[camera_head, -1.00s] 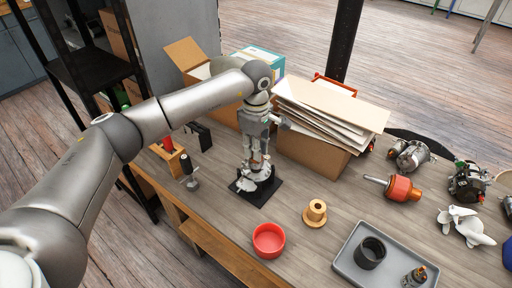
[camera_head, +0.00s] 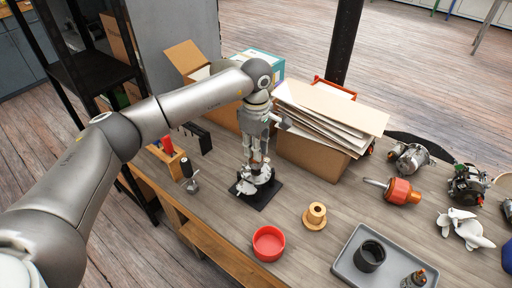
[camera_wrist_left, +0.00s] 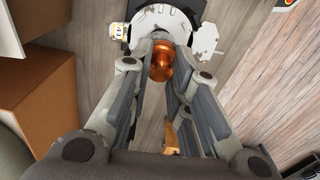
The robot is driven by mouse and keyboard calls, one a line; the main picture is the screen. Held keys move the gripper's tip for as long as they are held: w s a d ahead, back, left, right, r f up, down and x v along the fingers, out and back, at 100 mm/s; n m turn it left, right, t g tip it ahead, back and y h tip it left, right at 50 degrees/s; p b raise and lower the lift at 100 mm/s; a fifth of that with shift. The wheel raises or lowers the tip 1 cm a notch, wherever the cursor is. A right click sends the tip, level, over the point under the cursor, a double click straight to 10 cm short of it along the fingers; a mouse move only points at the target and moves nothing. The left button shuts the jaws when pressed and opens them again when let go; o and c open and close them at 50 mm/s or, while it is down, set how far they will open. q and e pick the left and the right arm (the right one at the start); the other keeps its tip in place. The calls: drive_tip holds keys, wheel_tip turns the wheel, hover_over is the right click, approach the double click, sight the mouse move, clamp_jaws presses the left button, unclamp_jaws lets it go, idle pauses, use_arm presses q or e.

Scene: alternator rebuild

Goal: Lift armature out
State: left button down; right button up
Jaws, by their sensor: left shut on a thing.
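My left gripper (camera_head: 256,163) points down over the pale grey metal housing (camera_head: 264,178), which stands on a black base plate (camera_head: 262,200) near the table's middle. In the left wrist view, the fingers (camera_wrist_left: 164,65) are shut on a shiny copper-orange part, which I take to be the armature (camera_wrist_left: 160,58). The housing's round rim and lugs (camera_wrist_left: 206,38) show just beyond it. The armature's lower end is hidden, so I cannot tell how deep it sits. My right gripper is not in view.
A cardboard box of papers (camera_head: 310,160) stands close right of the gripper. A red bowl (camera_head: 268,243), a brass flanged bushing (camera_head: 315,215) and a grey tray (camera_head: 348,262) lie in front and to the right. An orange rotor-like part (camera_head: 402,192) lies farther right.

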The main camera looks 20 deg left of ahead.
use_arm(q)
drive_tip(key=shift+r+p, duration=0.5)
drive_tip(key=shift+r, duration=0.8)
drive_tip(key=shift+r, duration=0.1)
drive_tip(key=shift+r+p, duration=0.45)
drive_tip(key=shift+r, duration=0.5)
